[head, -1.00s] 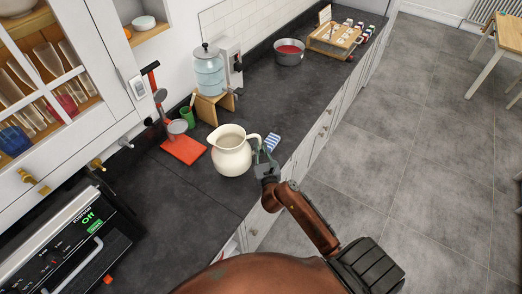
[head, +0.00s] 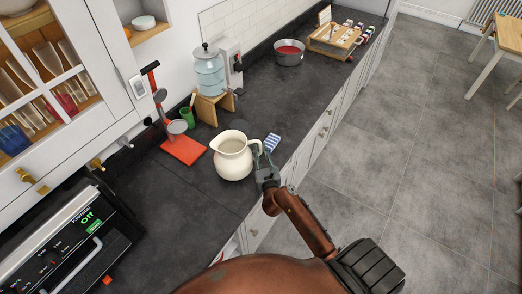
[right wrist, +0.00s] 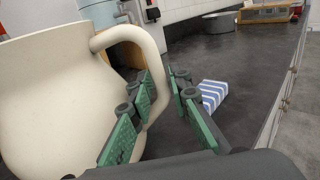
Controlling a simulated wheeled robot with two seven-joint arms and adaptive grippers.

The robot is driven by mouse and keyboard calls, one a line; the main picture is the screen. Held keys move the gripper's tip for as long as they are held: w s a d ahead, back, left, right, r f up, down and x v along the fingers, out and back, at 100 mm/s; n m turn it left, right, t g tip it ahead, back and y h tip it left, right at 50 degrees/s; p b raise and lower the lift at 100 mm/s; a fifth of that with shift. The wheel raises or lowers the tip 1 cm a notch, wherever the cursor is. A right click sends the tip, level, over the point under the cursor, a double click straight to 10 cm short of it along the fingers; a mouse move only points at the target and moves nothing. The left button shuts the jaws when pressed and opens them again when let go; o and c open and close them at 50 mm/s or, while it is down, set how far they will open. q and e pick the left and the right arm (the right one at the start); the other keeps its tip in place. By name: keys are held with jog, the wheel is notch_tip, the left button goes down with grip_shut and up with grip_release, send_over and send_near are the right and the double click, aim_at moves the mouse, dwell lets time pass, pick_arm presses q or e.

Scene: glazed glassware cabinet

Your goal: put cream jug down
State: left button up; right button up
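The cream jug (head: 232,158) stands upright on the dark worktop, its handle toward the right. My right gripper (head: 266,166) is at the handle side of the jug. In the right wrist view, the jug (right wrist: 50,95) fills the left side. My right gripper (right wrist: 160,110) has its green-padded fingers spread there. One finger overlaps the handle loop and the other is to the right of the handle, with a visible gap. My left gripper is not in view.
A blue-striped cloth or block (head: 272,142) lies just beyond the gripper. A red scale-like stand (head: 183,150), a green cup (head: 187,117) and a water dispenser (head: 209,75) stand behind the jug. A pot (head: 289,52) is farther off. The worktop in front of the jug is clear.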

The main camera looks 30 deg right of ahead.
jog(key=shift+o, duration=1.1)
jog(key=shift+r, duration=0.1)
jog(key=b+v, duration=0.1)
jog(key=v, duration=1.1)
